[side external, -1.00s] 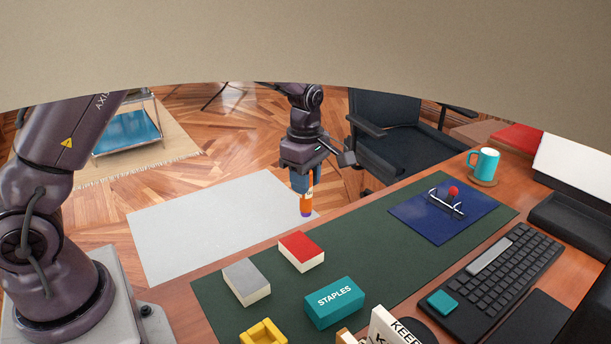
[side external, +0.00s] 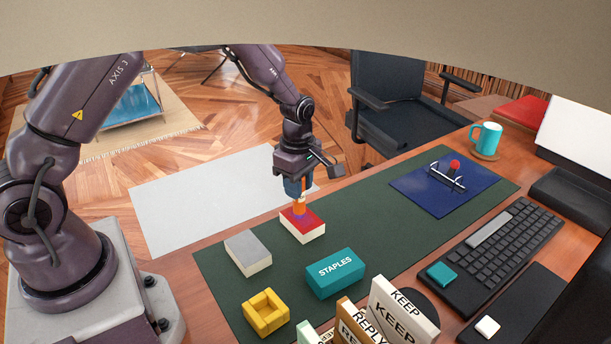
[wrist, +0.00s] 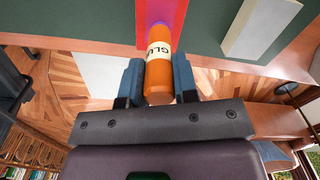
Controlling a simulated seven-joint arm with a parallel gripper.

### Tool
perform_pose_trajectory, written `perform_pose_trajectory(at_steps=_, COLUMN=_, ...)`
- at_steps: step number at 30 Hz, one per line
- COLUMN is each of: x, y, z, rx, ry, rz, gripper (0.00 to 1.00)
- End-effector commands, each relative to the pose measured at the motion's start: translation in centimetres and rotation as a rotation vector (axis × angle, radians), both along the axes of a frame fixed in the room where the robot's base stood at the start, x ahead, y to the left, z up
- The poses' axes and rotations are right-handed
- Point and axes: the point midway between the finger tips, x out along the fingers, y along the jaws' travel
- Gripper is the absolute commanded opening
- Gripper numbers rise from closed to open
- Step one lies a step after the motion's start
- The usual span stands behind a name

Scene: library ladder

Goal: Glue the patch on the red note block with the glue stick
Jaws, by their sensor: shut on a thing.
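The red note block (side external: 315,226) has a red top and white sides and lies on the green desk mat. My gripper (side external: 298,192) is shut on the orange glue stick (side external: 299,207) and holds it upright, purple end down, over the block's top. The tip appears to touch the red top in the side view. In the wrist view, the glue stick (wrist: 160,72) lies between the two blue fingers (wrist: 157,83), and its lower end is over the red top (wrist: 150,12). I cannot make out a separate patch.
A grey note block (side external: 246,247), a yellow open holder (side external: 265,313) and a teal staples box (side external: 335,273) stand near on the green mat (side external: 365,222). A blue pad (side external: 425,205) lies to the right, with bare mat between.

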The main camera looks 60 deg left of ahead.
Motion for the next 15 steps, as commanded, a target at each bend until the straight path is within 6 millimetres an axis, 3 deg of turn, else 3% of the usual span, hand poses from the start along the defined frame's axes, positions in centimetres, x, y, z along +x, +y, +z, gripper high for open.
perform_pose_trajectory(at_steps=6, x=-2.1, y=-0.1, z=0.0, rx=-0.001, ry=0.002, rz=0.001, gripper=0.04)
perform_pose_trajectory(at_steps=15, x=0.9, y=0.1, z=0.0, rx=0.000, ry=0.000, rz=0.001, gripper=0.04)
